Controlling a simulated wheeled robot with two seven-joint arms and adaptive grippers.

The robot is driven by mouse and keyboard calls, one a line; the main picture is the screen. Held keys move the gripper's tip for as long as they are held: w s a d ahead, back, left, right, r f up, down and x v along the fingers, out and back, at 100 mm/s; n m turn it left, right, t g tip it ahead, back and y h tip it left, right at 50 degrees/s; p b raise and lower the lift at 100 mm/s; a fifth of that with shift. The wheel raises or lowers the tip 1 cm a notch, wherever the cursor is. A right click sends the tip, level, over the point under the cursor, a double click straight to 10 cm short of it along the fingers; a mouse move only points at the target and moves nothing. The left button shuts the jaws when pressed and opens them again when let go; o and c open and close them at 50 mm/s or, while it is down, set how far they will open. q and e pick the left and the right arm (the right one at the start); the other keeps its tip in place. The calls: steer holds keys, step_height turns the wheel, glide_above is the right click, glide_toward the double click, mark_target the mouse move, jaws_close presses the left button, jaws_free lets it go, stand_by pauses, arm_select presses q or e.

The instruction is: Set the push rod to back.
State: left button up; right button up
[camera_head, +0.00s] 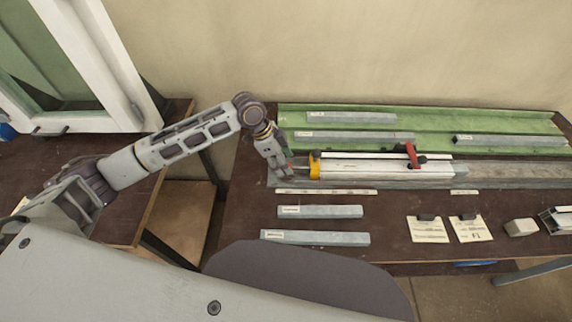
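The long clamp fixture (385,169) lies across the bench, with a pale body and a yellow collar (315,164) at its left end. A red-handled lever (411,154) stands on the fixture toward its right part. My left gripper (284,172) points down at the left end of the fixture, just left of the yellow collar. The push rod, near the collar, is mostly hidden by the gripper. I cannot tell whether the fingers touch it or are closed. My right gripper is out of view.
A green tray (430,123) with several grey profiles is behind the fixture. Two grey profiles (319,211) (315,237) lie in front. Paper cards (428,230) and a small pale block (521,227) are at the front right. A white-framed window (128,75) stands on the left table.

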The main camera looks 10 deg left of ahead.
arm_select(q)
steer(key=shift+x, duration=1.15)
jaws_close()
